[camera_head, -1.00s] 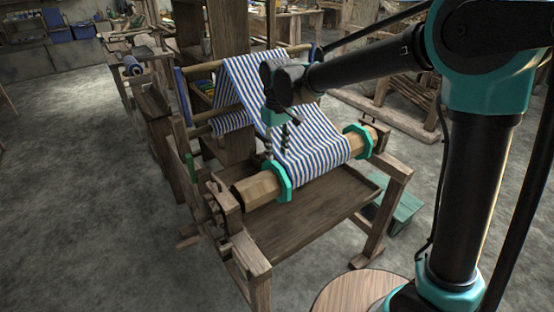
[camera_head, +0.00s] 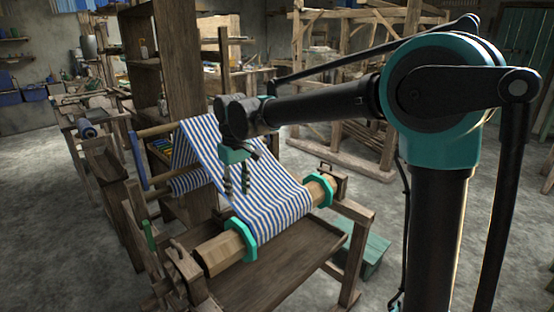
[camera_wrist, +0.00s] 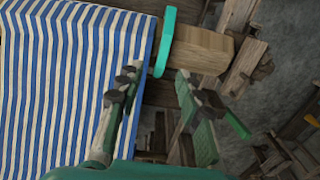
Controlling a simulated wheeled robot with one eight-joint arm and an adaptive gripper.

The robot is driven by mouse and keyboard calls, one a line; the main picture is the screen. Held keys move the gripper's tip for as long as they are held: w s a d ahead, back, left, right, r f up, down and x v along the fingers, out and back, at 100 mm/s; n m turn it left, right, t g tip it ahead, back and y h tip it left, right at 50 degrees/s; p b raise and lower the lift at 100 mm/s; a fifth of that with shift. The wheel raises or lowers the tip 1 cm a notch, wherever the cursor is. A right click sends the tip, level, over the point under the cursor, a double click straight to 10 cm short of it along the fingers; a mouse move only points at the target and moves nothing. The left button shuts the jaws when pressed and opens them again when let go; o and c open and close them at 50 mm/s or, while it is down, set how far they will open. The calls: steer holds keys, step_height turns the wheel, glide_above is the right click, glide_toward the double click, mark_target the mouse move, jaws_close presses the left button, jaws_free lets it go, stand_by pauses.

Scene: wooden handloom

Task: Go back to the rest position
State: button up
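The wooden handloom (camera_head: 270,268) stands in front of me with blue-and-white striped cloth (camera_head: 268,195) running down to its front beam (camera_head: 222,252). Teal rings sit at both ends of the cloth on the beam. My gripper (camera_head: 236,188) hangs above the striped cloth, fingers pointing down. In the wrist view my gripper (camera_wrist: 160,110) has its two fingers apart with nothing between them. The cloth (camera_wrist: 70,75) fills the left of that view, and the beam end (camera_wrist: 202,50) shows beyond the fingers.
A green stool (camera_head: 368,255) stands right of the loom. A tall wooden post (camera_head: 182,80) rises behind the cloth. A large timber frame (camera_head: 345,140) stands at the back. Bare floor (camera_head: 50,230) is open on the left.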

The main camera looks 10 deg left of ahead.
steer(key=w+d+f+m+t, duration=0.1)
steer(key=d+f+m, duration=0.25)
steer(key=d, duration=0.85)
steer(key=w+d+f+m+t, duration=0.15)
steer(key=d+f, duration=0.25)
steer(key=d, duration=0.8)
steer(key=s+d+f+m, duration=0.2)
steer(key=s+d+f, duration=0.1)
steer(key=d, duration=0.3)
steer(key=s+d+f+m+t, duration=0.1)
steer(key=s+d+f+m, duration=0.1)
steer(key=s+d, duration=0.3)
steer(key=s+d+f+m, duration=0.1)
steer(key=s+d+f, duration=0.2)
steer(key=d+f, duration=0.2)
steer(key=d, duration=0.2)
steer(key=shift+s+d+m+t, duration=0.35)
steer(key=shift+s+d+m, duration=0.05)
